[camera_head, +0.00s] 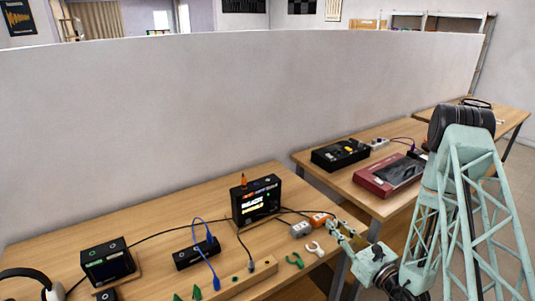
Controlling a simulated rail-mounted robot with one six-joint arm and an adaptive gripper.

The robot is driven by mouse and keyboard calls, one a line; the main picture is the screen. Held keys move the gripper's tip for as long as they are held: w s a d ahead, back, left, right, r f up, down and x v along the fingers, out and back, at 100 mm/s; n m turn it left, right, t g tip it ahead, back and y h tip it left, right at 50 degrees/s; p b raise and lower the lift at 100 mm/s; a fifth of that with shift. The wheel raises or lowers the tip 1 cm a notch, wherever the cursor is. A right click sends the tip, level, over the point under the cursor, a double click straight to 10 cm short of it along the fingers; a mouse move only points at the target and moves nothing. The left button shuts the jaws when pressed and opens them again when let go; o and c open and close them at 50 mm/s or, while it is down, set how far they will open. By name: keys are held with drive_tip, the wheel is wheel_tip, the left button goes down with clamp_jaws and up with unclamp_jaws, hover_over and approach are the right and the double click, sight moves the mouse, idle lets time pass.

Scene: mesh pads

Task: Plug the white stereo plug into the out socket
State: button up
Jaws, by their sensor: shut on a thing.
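My gripper (343,231) is at the front right of the near table, beside an orange piece (320,219) and a small grey box (300,229). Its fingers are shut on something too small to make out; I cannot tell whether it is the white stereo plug. A black device with a lit display (257,201) stands left of my gripper, and dark cables run from it toward the grey box and the orange piece. I cannot pick out the out socket or its label at this size.
A white clip (314,248) and a green clip (295,261) lie near my gripper. A black box with a blue cable (196,252), a wooden strip (236,282) and a small screen (107,262) stand further left. A second table (335,175) holds black and red devices.

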drive_tip(key=w+a+r+n+g+y+p, duration=0.1)
drive_tip(key=w+a+r+n+g+y, duration=0.3)
drive_tip(key=a+r, duration=0.7)
drive_tip(key=w+a+r+n+g+y+p, duration=0.1)
drive_tip(key=w+a+r+n+g+y, duration=0.3)
drive_tip(key=w+a+r+g, duration=0.4)
drive_tip(key=w+a+r+n, duration=0.1)
drive_tip(key=a+r, duration=0.2)
drive_tip(key=a, duration=0.3)
drive_tip(key=shift+a+r+n+y, duration=0.2)
drive_tip(key=shift+r+n+y, duration=0.1)
drive_tip(key=shift+r+n, duration=0.1)
drive_tip(key=shift+f+b, duration=1)
drive_tip(key=shift+f, duration=1.95)
drive_tip(key=shift+f+b, duration=0.6)
drive_tip(key=shift+f, duration=1.3)
